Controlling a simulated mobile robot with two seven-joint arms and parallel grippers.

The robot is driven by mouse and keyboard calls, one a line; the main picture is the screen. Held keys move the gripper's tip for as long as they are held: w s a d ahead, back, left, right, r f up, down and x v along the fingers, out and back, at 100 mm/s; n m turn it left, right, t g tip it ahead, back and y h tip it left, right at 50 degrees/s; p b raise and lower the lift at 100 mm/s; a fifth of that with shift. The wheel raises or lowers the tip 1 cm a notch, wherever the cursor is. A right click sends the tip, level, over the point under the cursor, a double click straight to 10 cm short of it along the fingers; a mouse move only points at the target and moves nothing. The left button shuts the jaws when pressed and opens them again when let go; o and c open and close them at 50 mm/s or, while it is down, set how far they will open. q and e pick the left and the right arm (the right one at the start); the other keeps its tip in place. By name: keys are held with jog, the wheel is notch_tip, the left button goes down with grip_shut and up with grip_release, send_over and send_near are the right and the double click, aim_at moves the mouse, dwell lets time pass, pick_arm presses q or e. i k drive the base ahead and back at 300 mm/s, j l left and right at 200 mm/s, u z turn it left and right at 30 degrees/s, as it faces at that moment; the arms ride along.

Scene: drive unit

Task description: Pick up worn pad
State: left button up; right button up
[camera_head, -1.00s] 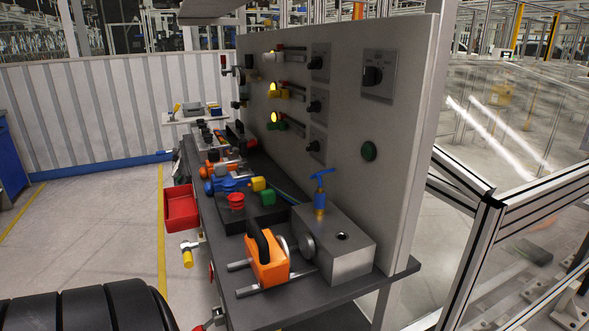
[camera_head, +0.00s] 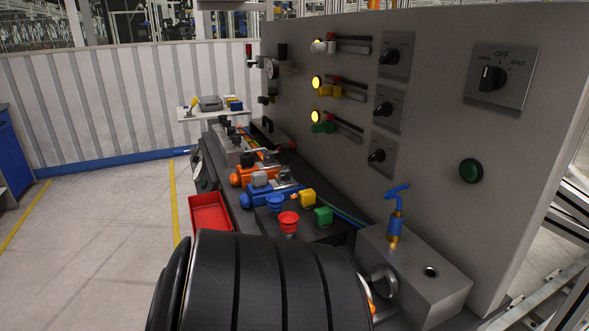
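I cannot tell for sure which item is the worn pad. The red one is nearer to me. Both look upright, and wear on either cannot be made out. Neither of my grippers shows. A large black ribbed arm part of mine fills the bottom middle and hides the near part of the bench.
A red tray (camera_head: 210,214) hangs at the bench's left edge. A metal block (camera_head: 425,278) with a blue-handled valve (camera_head: 396,214) stands at right. A panel (camera_head: 450,130) rises behind. Floor at left is clear.

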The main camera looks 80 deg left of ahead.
aim_at(259, 179)
jog(key=k+j, duration=0.15)
jog(key=j, duration=0.25)
jog(key=k+j, duration=0.2)
jog(key=j, duration=0.15)
jog(key=k+j, duration=0.15)
jog(key=j, duration=0.25)
jog(key=k+j, duration=0.15)
jog(key=j, duration=0.25)
jog(key=k+j, duration=0.2)
jog(key=j, duration=0.15)
